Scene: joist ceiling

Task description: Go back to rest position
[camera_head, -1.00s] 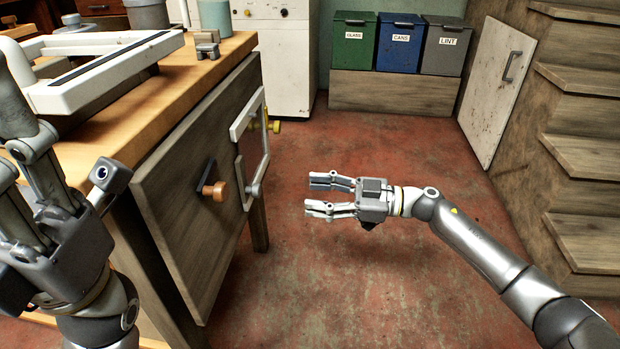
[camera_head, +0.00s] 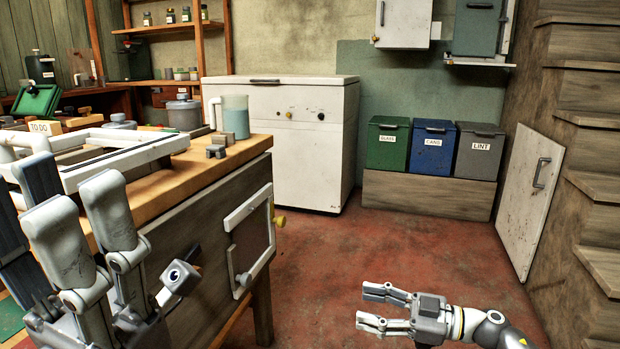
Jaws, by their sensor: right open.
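My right gripper (camera_head: 377,307) is open and empty. It hangs over the red floor at the lower right of the head view, its fingers pointing left and apart from everything around it. My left gripper (camera_head: 78,195) is at the lower left, close to the camera, with its fingers pointing up. It overlaps the workbench (camera_head: 200,178) in the picture. Its fingers partly cover one another, so its opening is unclear, and I see nothing held in it.
A white frame (camera_head: 125,158), a mug (camera_head: 234,118) and a small grey block (camera_head: 216,151) are on the bench. A white chest (camera_head: 285,150) and labelled bins (camera_head: 388,145) stand behind. Wooden steps (camera_head: 590,150) rise at right. The middle floor is clear.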

